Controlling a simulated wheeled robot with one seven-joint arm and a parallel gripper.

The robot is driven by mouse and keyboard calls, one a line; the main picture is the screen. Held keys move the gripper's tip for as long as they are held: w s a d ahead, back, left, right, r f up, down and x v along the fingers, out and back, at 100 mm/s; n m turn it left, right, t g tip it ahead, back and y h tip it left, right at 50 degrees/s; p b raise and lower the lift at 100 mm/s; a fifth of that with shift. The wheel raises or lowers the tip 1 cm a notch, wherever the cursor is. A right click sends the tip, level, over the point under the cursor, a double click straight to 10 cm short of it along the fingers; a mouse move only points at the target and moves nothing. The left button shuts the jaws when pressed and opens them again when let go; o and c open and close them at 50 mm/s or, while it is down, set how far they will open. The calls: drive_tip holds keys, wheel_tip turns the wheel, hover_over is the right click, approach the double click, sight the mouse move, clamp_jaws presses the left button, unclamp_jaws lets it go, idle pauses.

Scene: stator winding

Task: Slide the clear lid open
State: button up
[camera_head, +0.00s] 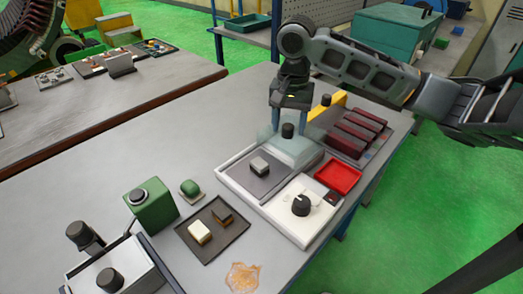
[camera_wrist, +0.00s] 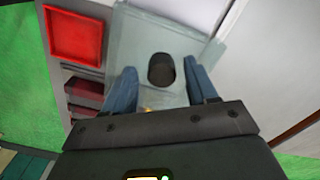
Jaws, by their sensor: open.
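The clear lid (camera_head: 297,153) is a pale, see-through cover at the back end of a white device (camera_head: 233,184). A black knob (camera_head: 288,130) stands on the lid. The front part of the device is uncovered and shows a grey plate with a small grey block (camera_head: 260,165) on it. My gripper (camera_head: 290,127) is open over the lid, with a blue finger on each side of the knob. In the wrist view, the knob (camera_wrist: 161,70) lies between the open fingers (camera_wrist: 160,75), with gaps on both sides. The lid (camera_wrist: 128,45) spreads out beneath them.
A white unit with a black dial (camera_head: 301,205) and a red tray (camera_head: 338,177) sit beside the device. Dark red blocks (camera_head: 358,133) lie behind it on the right, near a yellow piece (camera_head: 326,110). A dark tray (camera_head: 212,228) stands in front.

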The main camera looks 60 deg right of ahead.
drive_tip(key=shift+r+p, duration=1.9)
drive_tip(key=shift+r, duration=0.5)
drive_tip(key=shift+w, duration=0.1)
